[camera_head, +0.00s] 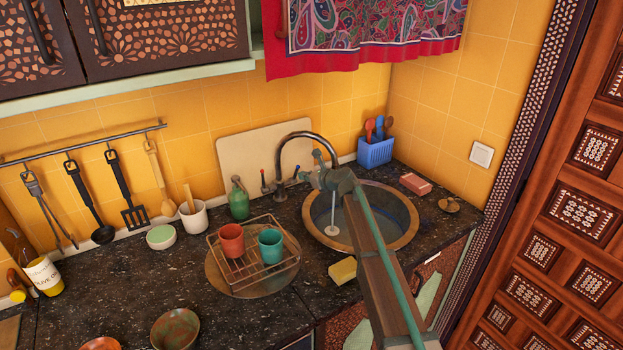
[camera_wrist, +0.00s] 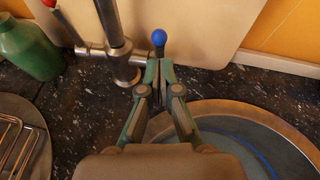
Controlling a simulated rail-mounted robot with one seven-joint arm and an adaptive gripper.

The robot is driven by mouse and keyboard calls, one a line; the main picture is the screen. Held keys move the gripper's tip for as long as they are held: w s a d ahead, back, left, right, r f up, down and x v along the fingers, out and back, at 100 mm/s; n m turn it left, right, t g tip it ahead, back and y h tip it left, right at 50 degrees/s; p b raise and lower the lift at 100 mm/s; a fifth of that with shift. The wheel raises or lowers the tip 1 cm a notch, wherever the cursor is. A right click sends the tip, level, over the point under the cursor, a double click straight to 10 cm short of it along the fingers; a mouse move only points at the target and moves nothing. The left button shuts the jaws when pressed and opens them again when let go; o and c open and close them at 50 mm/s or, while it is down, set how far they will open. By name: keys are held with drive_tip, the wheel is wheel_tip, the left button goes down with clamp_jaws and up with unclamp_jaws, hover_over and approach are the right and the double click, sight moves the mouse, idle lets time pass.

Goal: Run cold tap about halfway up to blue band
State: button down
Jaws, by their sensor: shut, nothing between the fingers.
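The tap (camera_head: 300,137) is a curved metal spout at the back of the round sink (camera_head: 402,237). A pale stream of water (camera_head: 333,211) runs from it into the basin. The blue-tipped tap lever (camera_wrist: 158,38) stands right of the tap base, and the red-tipped lever (camera_wrist: 49,3) is on the left. My gripper (camera_wrist: 158,68) is shut and empty, its fingertips just below the blue knob in the wrist view; whether they touch the lever I cannot tell. The blue band (camera_wrist: 254,152) shows as a curved line inside the basin. The water level is unclear.
A green bottle (camera_head: 238,200) stands left of the tap. A wire rack (camera_head: 284,277) holds two cups. A yellow sponge (camera_head: 342,271) lies in front.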

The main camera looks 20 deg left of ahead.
drive_tip(key=shift+w+a+r, duration=0.1)
drive_tip(key=shift+w+a, duration=0.05)
drive_tip(key=shift+a, duration=0.15)
drive_tip(key=shift+w+a+r+p, duration=0.5)
drive_tip(key=shift+a+r+p, duration=0.1)
drive_tip(key=shift+a+r, duration=0.15)
drive_tip(key=shift+d, duration=0.1)
